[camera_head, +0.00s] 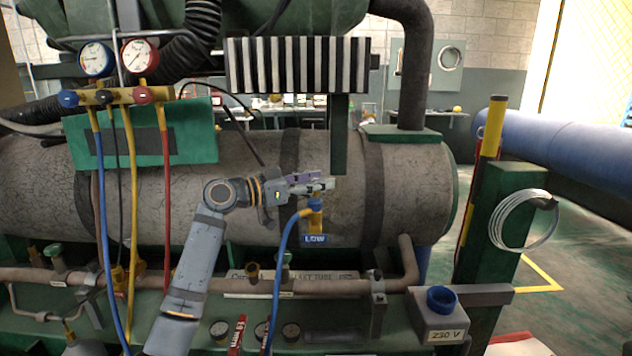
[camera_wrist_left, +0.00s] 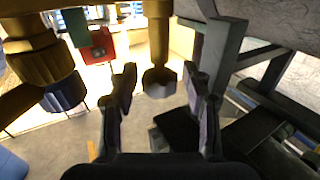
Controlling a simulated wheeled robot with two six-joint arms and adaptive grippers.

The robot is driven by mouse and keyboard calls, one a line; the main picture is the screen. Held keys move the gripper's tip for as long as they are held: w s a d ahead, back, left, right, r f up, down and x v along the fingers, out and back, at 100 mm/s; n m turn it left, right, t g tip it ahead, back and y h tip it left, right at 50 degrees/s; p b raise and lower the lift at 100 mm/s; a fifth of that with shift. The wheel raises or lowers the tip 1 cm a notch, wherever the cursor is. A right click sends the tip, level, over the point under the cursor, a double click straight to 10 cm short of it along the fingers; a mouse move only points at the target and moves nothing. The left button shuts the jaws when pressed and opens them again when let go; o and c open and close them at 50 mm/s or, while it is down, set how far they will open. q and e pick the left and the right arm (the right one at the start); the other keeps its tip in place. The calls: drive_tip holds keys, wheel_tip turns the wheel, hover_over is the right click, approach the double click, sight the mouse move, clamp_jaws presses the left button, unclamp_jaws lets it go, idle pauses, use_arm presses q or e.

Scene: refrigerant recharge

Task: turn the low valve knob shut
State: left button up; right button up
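My left gripper (camera_head: 322,186) is at the brass valve fitting with the blue collar (camera_head: 316,203), just above the blue LOW label (camera_head: 314,239). A blue hose runs down from this fitting. In the left wrist view the two fingers of my left gripper (camera_wrist_left: 160,90) are apart. A brass stem with a greyish faceted end (camera_wrist_left: 159,82) shows in the gap between them; I see no clear contact. A brass fitting with a dark blue collar (camera_wrist_left: 62,93) is to the left of the fingers. A blue knob (camera_head: 68,98) is on the gauge manifold's left end. My right gripper is out of view.
The brass manifold (camera_head: 105,96) with two gauges and blue, yellow and red hoses hangs at left. A large grey tank (camera_head: 390,190) lies behind the gripper. A striped box (camera_head: 298,65) is above. A 230 V box (camera_head: 440,312) stands at lower right.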

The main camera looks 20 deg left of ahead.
use_arm(q)
clamp_jaws()
drive_tip(key=shift+w+m+g+h+p, duration=0.1)
drive_tip(key=shift+m+g+h+p, duration=0.2)
drive_tip(key=shift+m+g+h, duration=0.95)
drive_tip(key=shift+m+g, duration=0.35)
drive_tip(key=shift+g, duration=0.5)
drive_tip(key=shift+o, duration=1.2)
unclamp_jaws()
drive_tip(key=v, duration=1.2)
drive_tip(key=shift+f, duration=0.25)
